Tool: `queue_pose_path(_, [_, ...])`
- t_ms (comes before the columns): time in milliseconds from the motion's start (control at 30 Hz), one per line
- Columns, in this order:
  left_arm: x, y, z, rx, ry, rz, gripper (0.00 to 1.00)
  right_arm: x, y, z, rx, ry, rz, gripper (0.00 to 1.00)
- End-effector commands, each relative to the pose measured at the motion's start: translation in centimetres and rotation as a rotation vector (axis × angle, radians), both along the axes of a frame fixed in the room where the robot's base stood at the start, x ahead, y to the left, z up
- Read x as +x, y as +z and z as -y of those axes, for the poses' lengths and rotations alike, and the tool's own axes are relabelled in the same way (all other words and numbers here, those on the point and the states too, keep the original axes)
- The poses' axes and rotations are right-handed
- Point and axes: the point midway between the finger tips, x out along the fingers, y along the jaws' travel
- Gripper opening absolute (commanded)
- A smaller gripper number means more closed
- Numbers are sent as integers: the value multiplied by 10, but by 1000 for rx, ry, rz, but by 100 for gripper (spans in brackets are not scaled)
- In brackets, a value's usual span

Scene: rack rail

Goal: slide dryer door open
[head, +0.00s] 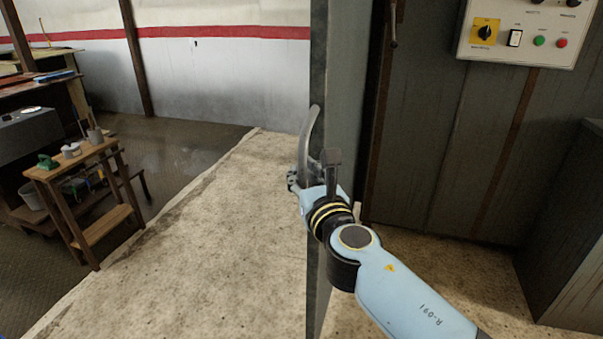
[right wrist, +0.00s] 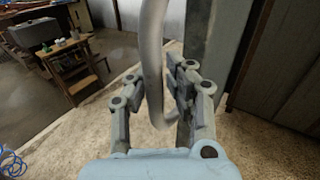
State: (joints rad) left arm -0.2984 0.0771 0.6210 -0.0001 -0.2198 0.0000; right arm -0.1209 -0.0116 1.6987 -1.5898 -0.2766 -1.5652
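The dryer door (head: 346,75) is a tall grey panel seen nearly edge-on in the middle of the head view. Its curved grey bar handle (head: 309,130) stands out on the left side. The handle (right wrist: 152,60) also runs down the middle of the right wrist view. My right gripper (head: 297,183) is at the handle's lower part. In the right wrist view, the right gripper (right wrist: 153,98) has its fingers apart, one on each side of the handle, with gaps visible. Contact is hard to judge. My left gripper is out of view.
A control panel (head: 525,30) with a yellow switch and buttons is on the dark wall at upper right. A wooden stand (head: 85,195) with small items is at left. A dark cabinet (head: 570,230) stands at right. The pale floor (head: 200,250) left of the door is clear.

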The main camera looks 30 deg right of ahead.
Motion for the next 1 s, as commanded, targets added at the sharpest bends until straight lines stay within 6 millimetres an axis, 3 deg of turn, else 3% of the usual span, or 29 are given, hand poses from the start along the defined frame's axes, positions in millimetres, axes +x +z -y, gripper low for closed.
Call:
queue_pose_path(33, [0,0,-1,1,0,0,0,-1,-1,1,0,-2,-2,20])
queue_pose_path(200, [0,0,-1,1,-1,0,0,0,-1,0,0,0,-1,40])
queue_pose_path(533, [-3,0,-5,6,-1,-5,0,-5,-1,-3,2,2,-2,40])
queue_pose_path(667, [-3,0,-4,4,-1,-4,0,-25,-1,-8,2,2,-3,40])
queue_pose_path(1000, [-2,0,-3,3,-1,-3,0,-98,-1,-27,1,-1,-5,40])
